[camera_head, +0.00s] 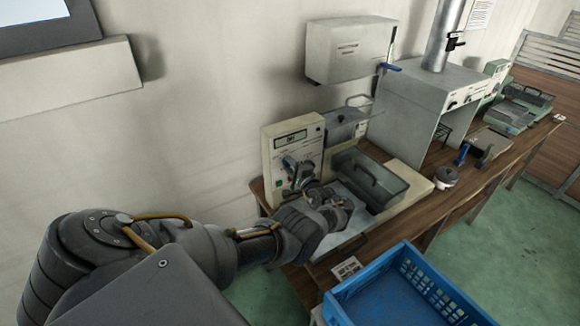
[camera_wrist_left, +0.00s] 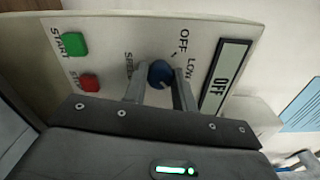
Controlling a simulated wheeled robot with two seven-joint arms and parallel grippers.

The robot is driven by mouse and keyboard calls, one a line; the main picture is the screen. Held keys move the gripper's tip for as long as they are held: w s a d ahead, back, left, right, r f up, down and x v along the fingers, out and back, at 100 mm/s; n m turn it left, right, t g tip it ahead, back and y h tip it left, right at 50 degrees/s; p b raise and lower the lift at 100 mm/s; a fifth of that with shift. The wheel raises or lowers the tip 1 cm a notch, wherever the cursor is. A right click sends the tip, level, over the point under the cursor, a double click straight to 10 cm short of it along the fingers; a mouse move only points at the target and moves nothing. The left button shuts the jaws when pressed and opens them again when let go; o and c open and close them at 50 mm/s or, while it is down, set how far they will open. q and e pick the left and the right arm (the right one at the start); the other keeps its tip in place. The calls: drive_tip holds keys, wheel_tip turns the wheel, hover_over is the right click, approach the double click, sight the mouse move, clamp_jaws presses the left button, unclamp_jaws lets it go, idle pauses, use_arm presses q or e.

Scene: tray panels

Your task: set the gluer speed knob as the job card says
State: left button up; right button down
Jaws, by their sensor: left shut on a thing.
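The gluer's beige control panel (camera_head: 310,131) stands at the wall end of the bench. In the left wrist view the panel (camera_wrist_left: 120,48) carries a blue speed knob (camera_wrist_left: 160,73), with "OFF" and "LOW" printed near it. Its display (camera_wrist_left: 221,77) reads "OFF". My left gripper (camera_head: 289,163) is at the panel, its two fingers (camera_wrist_left: 159,92) shut on the knob, one on each side. The gripper hides the knob in the head view. A small printed card (camera_head: 346,267) lies at the bench's front edge; its text is too small to read. My right gripper is out of view.
A green start button (camera_wrist_left: 75,44) and a red button (camera_wrist_left: 89,82) sit beside the knob. A blue crate (camera_head: 400,262) is in front of the bench. A small pot (camera_head: 446,177) stands farther right.

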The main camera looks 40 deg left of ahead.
use_arm(q)
drive_tip(key=o, duration=1)
drive_tip(key=shift+d, duration=0.1)
drive_tip(key=p+v, duration=0.1)
drive_tip(key=v, duration=0.9)
drive_tip(key=shift+d, duration=0.3)
drive_tip(key=shift+s, duration=0.1)
